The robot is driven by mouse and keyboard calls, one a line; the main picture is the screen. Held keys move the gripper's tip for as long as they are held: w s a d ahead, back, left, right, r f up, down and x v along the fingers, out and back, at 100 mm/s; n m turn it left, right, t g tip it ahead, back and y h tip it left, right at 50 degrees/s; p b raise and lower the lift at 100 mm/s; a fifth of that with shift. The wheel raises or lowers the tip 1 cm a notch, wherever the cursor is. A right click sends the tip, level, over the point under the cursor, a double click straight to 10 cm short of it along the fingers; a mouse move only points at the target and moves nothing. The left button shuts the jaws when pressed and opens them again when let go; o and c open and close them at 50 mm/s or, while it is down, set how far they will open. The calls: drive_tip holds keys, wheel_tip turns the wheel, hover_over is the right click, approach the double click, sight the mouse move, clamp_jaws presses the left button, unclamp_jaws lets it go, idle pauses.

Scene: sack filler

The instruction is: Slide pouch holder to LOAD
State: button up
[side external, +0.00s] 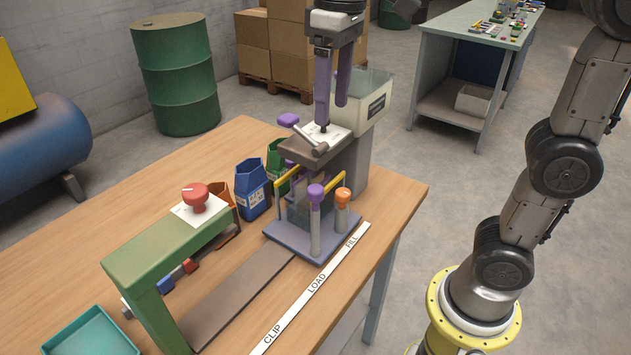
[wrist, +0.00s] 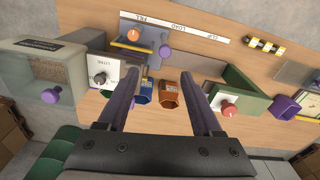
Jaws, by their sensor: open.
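The pouch holder (side external: 290,236) is a grey-purple base plate with upright posts and yellow side rails. It stands at the FILL end of its track, under the filler, beside the FILL mark on the white strip (side external: 317,285). A purple-knobbed post (side external: 316,194) and an orange-knobbed post (side external: 342,197) rise at its front. In the wrist view the holder (wrist: 130,54) is at upper left, by FILL. My gripper (side external: 333,115) is open and empty, its purple fingers high above the bench near the filler's dial plate. In the wrist view its fingertips (wrist: 160,75) are wide apart.
The grey filler (side external: 372,98) with its hopper stands behind the holder. A green bridge press (side external: 165,245) with a red knob spans the track's CLIP end. Blue (side external: 253,188) and green bins sit behind the track. The track (side external: 240,295) between holder and press is clear.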

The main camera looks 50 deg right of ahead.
sight(315, 189)
drive_tip(key=shift+g, duration=0.3)
drive_tip(key=f, duration=0.5)
drive_tip(key=w+a+f, duration=0.1)
drive_tip(key=f, duration=0.9)
drive_tip(key=shift+w+a+f, duration=0.25)
drive_tip(key=shift+w+a, duration=0.05)
drive_tip(key=shift+w, duration=0.1)
drive_tip(key=shift+c, duration=0.4)
clamp_jaws()
